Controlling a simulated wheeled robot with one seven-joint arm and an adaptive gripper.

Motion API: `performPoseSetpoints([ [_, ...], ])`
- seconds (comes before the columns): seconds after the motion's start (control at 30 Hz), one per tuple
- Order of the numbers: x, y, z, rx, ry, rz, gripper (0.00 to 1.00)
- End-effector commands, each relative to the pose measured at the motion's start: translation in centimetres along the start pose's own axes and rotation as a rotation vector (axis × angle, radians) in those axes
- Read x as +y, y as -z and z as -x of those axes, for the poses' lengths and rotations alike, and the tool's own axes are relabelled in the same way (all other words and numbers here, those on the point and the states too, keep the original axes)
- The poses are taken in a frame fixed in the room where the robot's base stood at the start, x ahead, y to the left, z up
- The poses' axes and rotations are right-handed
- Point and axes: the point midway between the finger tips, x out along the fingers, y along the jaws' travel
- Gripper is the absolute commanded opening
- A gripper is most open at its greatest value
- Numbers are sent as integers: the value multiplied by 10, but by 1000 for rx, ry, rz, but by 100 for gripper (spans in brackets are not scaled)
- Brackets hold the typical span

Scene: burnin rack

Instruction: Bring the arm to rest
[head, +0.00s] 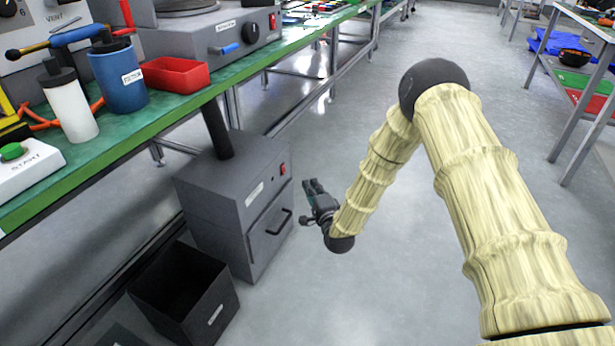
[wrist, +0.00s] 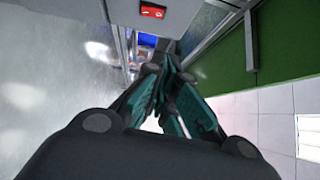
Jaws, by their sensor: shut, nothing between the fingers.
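My gripper (head: 312,186) is in the middle of the head view, at the end of my bent arm, in front of the grey cabinet and apart from the bench. It is small there and its fingers point up and to the left. In the wrist view my gripper (wrist: 158,72) fills the middle. Its dark teal fingers come together at the tips, with nothing between them.
The grey cabinet (head: 215,205) with a drawer handle stands close left of my gripper. A black open bin (head: 222,318) is in front of it. The green-edged bench (head: 165,115) holds a red tray (head: 176,76) and bottles. Grey floor (head: 330,290) is clear below my arm.

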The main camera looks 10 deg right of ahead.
Motion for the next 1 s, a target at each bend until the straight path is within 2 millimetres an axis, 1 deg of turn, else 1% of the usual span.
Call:
performPoseSetpoints([
  [0.1,-1,0,8,1,-2,-1,0],
  [0.2,-1,0,11,1,-1,-1,0],
  [0.67,-1,1,12,2,-2,0,0],
  [0.73,4,0,15,1,-17,11,0],
  [0.77,8,0,19,0,-31,22,0],
  [0.87,32,-2,39,-5,-113,88,0],
  [0.97,68,-5,75,-24,-245,199,0],
  [1.0,83,-6,93,-38,-305,248,0],
])
